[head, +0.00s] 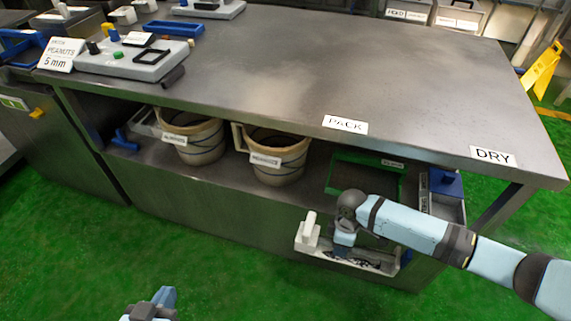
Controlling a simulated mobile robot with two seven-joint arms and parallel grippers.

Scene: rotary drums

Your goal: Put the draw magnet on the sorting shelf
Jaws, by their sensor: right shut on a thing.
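A long pale tray-like piece with a white upright handle (310,232), likely the draw magnet, is at the front of the bench below the tabletop. My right gripper (343,244) reaches in from the right and is shut on this piece; its fingers are largely hidden by its own wrist. The piece overlaps the lower shelf's front edge in the picture, and I cannot tell whether it touches it. The lower shelf (222,184) runs under the tabletop; I see no label reading sorting shelf. My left gripper (150,304) is low at the bottom edge, partly cut off, its jaw opening unclear.
Two labelled buckets (195,150) (275,174) stand on the shelf, with a green-rimmed tray (335,184) to their right. A grey bin (444,205) is at the shelf's right end. The tabletop (330,70) is mostly clear; a sorting panel (130,68) sits at its left.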

